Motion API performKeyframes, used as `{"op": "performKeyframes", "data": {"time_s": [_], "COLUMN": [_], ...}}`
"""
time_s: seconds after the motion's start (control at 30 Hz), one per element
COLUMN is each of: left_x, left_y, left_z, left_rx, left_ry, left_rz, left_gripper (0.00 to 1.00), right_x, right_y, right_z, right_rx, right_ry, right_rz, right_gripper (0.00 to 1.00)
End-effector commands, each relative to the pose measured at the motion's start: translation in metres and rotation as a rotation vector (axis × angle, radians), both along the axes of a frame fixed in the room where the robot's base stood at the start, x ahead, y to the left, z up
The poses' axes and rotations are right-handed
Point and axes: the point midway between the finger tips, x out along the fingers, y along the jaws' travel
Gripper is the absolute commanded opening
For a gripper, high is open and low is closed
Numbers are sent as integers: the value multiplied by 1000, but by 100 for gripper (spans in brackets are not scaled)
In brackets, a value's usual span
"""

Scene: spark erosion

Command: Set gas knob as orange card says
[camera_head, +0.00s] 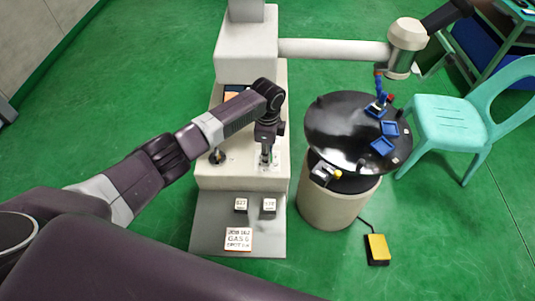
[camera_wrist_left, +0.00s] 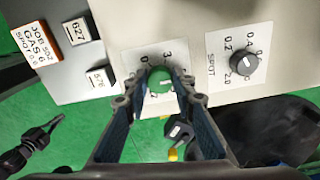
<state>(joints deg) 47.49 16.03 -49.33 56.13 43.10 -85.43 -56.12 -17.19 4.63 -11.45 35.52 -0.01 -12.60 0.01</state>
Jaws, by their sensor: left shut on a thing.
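The orange-edged card (camera_head: 238,239) lies on the grey ledge at the front of the machine. It also shows in the left wrist view (camera_wrist_left: 35,40), where it reads "JOB 502", "GAS 6" and a spot line that is hard to read. The green gas knob (camera_wrist_left: 160,80) stands on a white dial plate (camera_wrist_left: 150,58), its numbers partly covered. My left gripper (camera_head: 266,156) points down at the front panel and is shut on the green knob, one finger on each side. A pale pointer mark shows on the knob; its exact setting is unclear. My right gripper is not in view.
A black spot knob (camera_wrist_left: 244,62) stands beside the gas dial. Two white number blocks, 627 (camera_wrist_left: 76,30) and 576 (camera_wrist_left: 98,76), sit on the ledge. A round black table (camera_head: 330,120) with blue parts, a green chair (camera_head: 455,125) and a yellow pedal (camera_head: 377,248) are to the right.

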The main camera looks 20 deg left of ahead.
Motion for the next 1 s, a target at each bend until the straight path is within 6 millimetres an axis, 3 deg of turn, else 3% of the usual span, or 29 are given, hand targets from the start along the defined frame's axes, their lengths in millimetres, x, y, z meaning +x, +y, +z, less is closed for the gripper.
{"op": "performKeyframes", "data": {"time_s": [0.27,0.3,0.43,0.77,1.0], "left_x": [2,2,2,1,2], "left_y": [1,1,1,0,0], "left_z": [2,2,2,4,43], "left_rx": [1,1,0,-1,-1], "left_ry": [-5,-5,-3,-3,-7], "left_rz": [2,2,2,2,0], "left_gripper": [0,28,42,42,42], "right_x": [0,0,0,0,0], "right_y": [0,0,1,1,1], "right_z": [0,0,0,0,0], "right_rx": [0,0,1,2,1], "right_ry": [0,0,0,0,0], "right_rz": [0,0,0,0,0], "right_gripper": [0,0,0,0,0]}}
